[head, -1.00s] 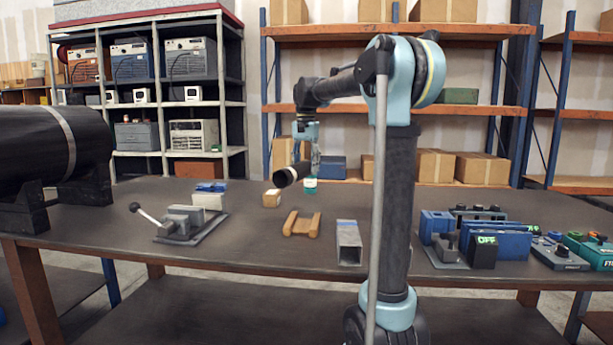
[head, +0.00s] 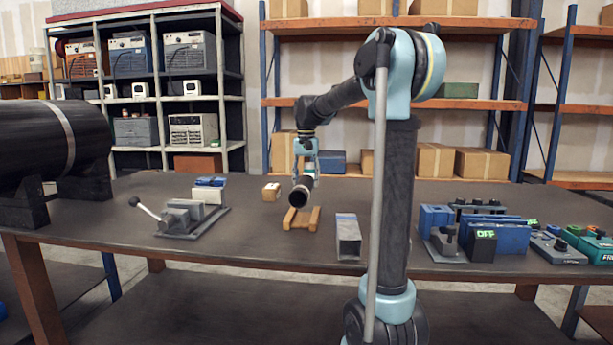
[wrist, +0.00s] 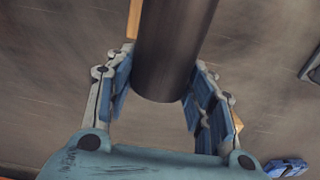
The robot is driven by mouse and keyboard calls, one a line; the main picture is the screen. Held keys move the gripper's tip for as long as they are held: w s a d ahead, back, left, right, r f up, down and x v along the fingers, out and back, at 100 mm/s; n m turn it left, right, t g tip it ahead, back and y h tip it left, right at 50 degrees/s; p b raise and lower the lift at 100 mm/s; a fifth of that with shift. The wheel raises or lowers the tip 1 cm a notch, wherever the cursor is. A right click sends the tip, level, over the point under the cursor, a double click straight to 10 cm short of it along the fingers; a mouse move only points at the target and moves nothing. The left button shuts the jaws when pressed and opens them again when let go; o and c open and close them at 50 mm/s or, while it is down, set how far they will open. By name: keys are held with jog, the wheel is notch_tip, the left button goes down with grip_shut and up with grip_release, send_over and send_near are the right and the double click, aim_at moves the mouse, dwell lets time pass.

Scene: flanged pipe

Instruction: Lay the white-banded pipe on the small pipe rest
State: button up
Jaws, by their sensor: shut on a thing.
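The dark pipe (head: 300,193) is in my gripper (head: 304,170), with its open end facing the head camera. The small wooden pipe rest (head: 301,221) stands on the table right below that end. The pipe overlaps the rest's upper part in the head view, and I cannot tell whether they touch. In the wrist view the pipe (wrist: 174,45) runs between the two blue-padded fingers of my gripper (wrist: 160,92), and pieces of the rest (wrist: 133,20) show beside and beneath it. The white band is not clearly visible now.
A grey square tube (head: 348,238) lies right of the rest. A small wooden block (head: 271,192) and a grey clamp with a lever (head: 182,216) are to the left. A large black pipe (head: 50,140) is at far left. Blue devices (head: 485,240) crowd the right.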

jog(key=shift+f, duration=3.5)
jog(key=o, duration=2.3)
jog(key=shift+r, duration=6)
jog(key=shift+s, duration=0.1)
